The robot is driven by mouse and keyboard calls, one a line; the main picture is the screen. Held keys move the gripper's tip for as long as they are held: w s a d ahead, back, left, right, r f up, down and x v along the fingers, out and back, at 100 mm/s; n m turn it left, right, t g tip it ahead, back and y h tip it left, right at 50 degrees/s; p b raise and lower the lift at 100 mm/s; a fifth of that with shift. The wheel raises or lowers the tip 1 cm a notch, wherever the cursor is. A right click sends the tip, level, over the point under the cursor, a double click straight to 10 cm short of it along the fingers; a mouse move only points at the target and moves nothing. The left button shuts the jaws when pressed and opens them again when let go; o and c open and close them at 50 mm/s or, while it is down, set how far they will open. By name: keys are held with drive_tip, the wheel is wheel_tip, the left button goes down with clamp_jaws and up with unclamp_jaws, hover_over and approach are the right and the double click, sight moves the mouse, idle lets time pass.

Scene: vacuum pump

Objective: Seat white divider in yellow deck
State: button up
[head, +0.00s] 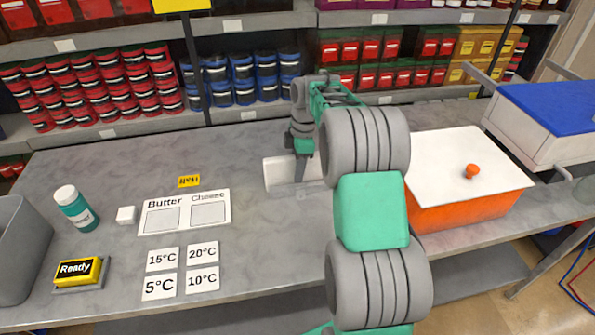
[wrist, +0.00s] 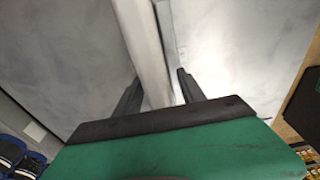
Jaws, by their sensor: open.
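A white panel (head: 278,174), which looks like the white divider, is on the grey table behind my arm; my gripper and arm hide part of it. In the wrist view a pale upright edge of it (wrist: 146,45) runs between the two dark fingers. My gripper (head: 301,172) points down at this panel. In the wrist view my gripper (wrist: 158,82) is open, with one finger on either side of the panel edge. I cannot tell whether a finger touches it. I cannot make out a yellow deck in either view.
An orange box with a white lid (head: 440,150) stands to the right of my arm. A label board (head: 185,212), temperature cards (head: 181,270), a teal bottle (head: 76,208), a white cube (head: 126,215) and a yellow-black Ready block (head: 80,272) are on the left. Stocked shelves line the back.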

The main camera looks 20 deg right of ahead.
drive_tip(key=shift+c, duration=0.6)
clamp_jaws()
